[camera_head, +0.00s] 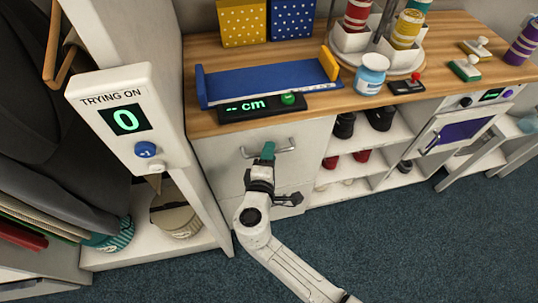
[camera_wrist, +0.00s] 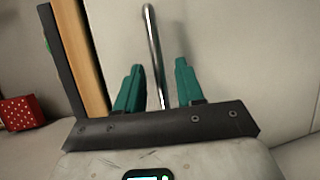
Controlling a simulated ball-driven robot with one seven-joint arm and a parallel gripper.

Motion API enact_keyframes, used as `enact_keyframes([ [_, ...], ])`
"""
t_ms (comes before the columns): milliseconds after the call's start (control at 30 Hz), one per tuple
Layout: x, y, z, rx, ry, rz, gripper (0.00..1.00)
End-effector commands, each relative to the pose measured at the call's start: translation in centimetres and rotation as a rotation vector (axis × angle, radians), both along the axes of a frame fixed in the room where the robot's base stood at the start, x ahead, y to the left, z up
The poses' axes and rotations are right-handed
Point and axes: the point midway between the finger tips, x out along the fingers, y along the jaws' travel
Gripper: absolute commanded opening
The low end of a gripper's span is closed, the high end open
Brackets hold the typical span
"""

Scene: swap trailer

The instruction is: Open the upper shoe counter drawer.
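The upper shoe counter drawer (camera_head: 222,158) has a pale front just under the wooden counter top and looks shut. Its metal bar handle (camera_head: 285,149) runs across the front. In the wrist view the handle (camera_wrist: 152,40) runs down between the two teal fingers. My gripper (camera_head: 268,150) is at the middle of the handle. In the wrist view my gripper (camera_wrist: 158,80) is open, with a gap on each side of the bar. I cannot tell whether a finger touches it. My arm hides part of the front below.
The wooden counter top (camera_head: 205,117) overhangs above, carrying a blue foot gauge (camera_head: 262,84) and a "cm" display (camera_head: 262,107). A "TRYING ON" counter post (camera_head: 128,118) stands close left. Shoe shelves (camera_head: 348,148) lie right. The blue carpet (camera_head: 400,240) in front is clear.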

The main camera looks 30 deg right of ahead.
Motion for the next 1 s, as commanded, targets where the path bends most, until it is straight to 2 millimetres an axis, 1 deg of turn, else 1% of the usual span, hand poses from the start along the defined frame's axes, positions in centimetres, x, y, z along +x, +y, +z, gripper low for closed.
enact_keyframes([
  [33, -0.01, 0.01, 0.00, 0.000, 0.000, 0.000, 0.38],
  [433, -0.04, 0.02, -0.01, 0.000, 0.000, 0.000, 0.00],
  [1000, -0.19, 0.06, -0.05, 0.000, 0.001, 0.000, 0.00],
])
